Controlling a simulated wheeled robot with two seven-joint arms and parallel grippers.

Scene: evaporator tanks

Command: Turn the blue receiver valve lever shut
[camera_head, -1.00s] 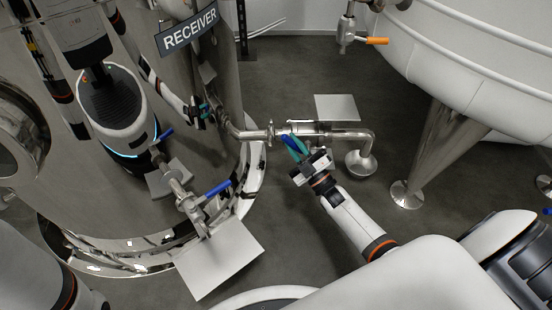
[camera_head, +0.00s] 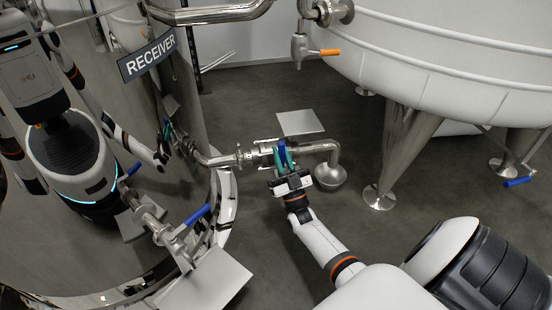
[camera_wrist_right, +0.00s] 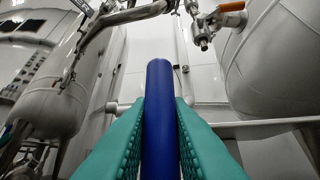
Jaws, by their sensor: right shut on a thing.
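The blue lever (camera_head: 281,149) sits on the horizontal steel pipe valve (camera_head: 262,156) that comes out of the shiny tank marked RECEIVER (camera_head: 148,56). My right gripper (camera_head: 282,162), with teal fingers, is shut on the lever. In the head view the lever points roughly across the pipe. In the right wrist view the lever (camera_wrist_right: 160,115) stands upright between the two teal fingers (camera_wrist_right: 160,135), one on each side. The fingers hide part of the lever and valve. My left gripper is not seen directly; the tank only shows reflections of my body.
The pipe bends down over a round steel cup (camera_head: 330,178). Another blue lever (camera_head: 198,214) sits on a lower pipe at left, above a pale plate (camera_head: 208,285). A white tank (camera_head: 430,60) on steel legs stands at right, with an orange-handled valve (camera_head: 328,52). Grey floor lies between.

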